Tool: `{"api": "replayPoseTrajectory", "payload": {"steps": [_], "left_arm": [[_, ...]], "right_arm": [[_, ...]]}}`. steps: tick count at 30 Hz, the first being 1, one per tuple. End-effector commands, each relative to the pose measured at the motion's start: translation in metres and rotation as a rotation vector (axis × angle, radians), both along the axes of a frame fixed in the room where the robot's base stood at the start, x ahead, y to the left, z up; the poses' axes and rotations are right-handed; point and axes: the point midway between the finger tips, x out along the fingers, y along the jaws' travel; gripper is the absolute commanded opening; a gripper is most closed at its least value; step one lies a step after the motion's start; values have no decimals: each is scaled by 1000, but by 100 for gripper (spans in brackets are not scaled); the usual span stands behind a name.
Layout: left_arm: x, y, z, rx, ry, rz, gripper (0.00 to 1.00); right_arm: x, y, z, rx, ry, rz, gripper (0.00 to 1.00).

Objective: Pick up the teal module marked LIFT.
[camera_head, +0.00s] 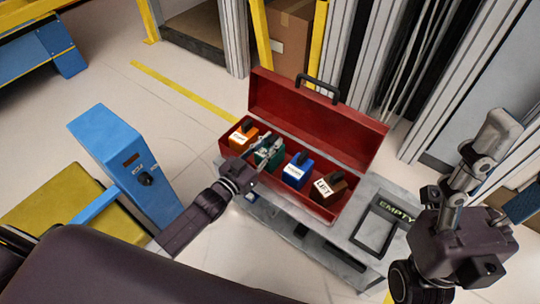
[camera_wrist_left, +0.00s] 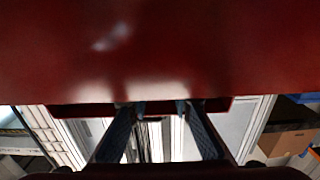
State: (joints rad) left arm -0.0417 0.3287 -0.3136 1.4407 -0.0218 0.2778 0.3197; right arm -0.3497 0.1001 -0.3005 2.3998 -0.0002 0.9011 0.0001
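The red toolbox (camera_head: 318,117) stands open with several coloured modules in a row. The teal module (camera_head: 277,160) is second from the left; my left gripper (camera_head: 266,150) is over it and covers part of it, so I cannot read its label.
An orange module (camera_head: 241,136) and a blue module (camera_head: 297,170) flank the teal one. The toolbox sits on a grey bench (camera_head: 345,240). A dark frame marked EMPTY (camera_head: 382,222) lies to its right. A blue post (camera_head: 125,155) stands at the left.

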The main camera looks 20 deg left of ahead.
Motion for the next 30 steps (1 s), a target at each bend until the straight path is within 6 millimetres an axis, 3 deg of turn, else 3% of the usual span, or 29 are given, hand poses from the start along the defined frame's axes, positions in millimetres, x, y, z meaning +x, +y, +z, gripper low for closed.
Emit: {"api": "replayPoseTrajectory", "payload": {"steps": [5, 30], "left_arm": [[0, 0, 0, 0, 0, 0, 0], [0, 0, 8, -1, -6, -1, 0]], "right_arm": [[0, 0, 0, 0, 1, 0, 60], [8, 2, 2, -11, 31, -2, 60]]}}
